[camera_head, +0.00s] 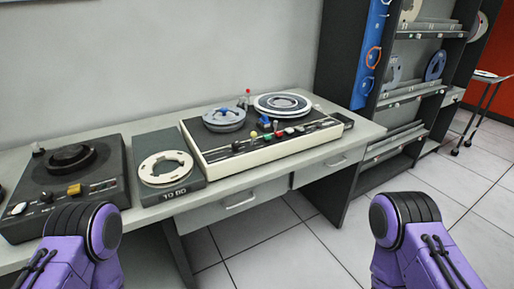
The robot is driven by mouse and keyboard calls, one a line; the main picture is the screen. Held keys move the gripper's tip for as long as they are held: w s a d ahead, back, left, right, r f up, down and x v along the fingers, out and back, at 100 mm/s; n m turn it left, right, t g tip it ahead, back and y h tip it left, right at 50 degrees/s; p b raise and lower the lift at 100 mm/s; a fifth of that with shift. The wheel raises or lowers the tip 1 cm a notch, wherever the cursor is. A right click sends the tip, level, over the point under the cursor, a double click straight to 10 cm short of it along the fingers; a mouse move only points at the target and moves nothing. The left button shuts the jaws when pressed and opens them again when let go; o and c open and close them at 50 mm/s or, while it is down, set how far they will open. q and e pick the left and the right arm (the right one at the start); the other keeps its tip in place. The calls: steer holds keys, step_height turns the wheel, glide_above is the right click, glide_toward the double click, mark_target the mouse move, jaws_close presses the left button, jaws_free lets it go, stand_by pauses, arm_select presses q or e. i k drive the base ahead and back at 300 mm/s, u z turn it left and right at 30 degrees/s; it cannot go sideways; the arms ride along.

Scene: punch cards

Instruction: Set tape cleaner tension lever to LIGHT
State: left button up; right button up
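A tape machine (262,145) with a cream front edge sits on the desk; it looks like the tape cleaner, but I cannot confirm this. It carries a grey-blue reel (223,119) on the left and a larger white-rimmed reel (282,103) on the right. Small red, green, yellow and black controls lie along its front. A thin upright post with a red tip (248,93) stands behind the reels. I cannot tell which control is the tension lever, and no LIGHT marking is readable. Only purple parts of my two arms show at the bottom; neither gripper is visible.
The desk (357,131) runs along the wall. A dark turntable-like unit (75,173) and a panel with a loose white reel (167,167) stand left of the machine. A dark shelf rack (347,50) with reels rises at right. Tiled floor (286,259) is clear between my arms.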

mark_target(253, 134)
steer(key=z, duration=0.95)
steer(key=i, duration=1)
steer(key=u, duration=0.4)
